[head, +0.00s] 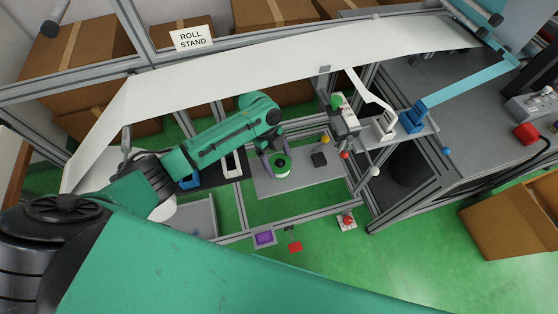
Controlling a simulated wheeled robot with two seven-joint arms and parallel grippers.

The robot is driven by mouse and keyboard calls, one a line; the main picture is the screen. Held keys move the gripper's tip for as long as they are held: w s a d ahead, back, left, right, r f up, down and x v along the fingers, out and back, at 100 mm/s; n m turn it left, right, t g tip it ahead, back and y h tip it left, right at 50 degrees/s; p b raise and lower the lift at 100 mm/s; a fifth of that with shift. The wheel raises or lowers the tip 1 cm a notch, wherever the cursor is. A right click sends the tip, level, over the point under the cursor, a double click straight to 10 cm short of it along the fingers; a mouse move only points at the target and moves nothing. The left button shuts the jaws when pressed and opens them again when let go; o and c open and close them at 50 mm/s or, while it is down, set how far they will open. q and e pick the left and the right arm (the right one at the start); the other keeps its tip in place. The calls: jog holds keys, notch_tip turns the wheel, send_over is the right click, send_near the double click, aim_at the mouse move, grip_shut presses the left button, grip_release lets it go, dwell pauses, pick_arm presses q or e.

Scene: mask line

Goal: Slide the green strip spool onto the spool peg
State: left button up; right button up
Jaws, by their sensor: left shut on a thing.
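The green strip spool (281,171) is a small round roll with a green and white face, low over the grey shelf of the stand. My left gripper (276,163), with purple fingers, is shut on the spool. The gripper and forearm partly cover the spool's far side. I cannot tell for sure which post is the spool peg. Thin rods with a red ball (345,155) and a white ball (375,171) stick out at the right of the stand, apart from the spool. My right gripper is not in view.
A black block (319,159) and a yellow knob (325,139) are on the grey shelf (305,180), right of the spool. A white web (240,58) spans behind the arm. Blue (412,118) and white (383,124) holders stand right. An aluminium frame rail (290,219) runs in front.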

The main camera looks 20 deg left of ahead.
pick_arm(q)
jog(key=shift+f, duration=0.35)
jog(key=shift+f+b, duration=0.3)
jog(key=shift+f, duration=0.05)
jog(key=o, duration=1.2)
jog(key=shift+o, duration=0.2)
jog(key=b+v, duration=0.2)
jog(key=v, duration=1.2)
jog(key=shift+a+r, duration=0.2)
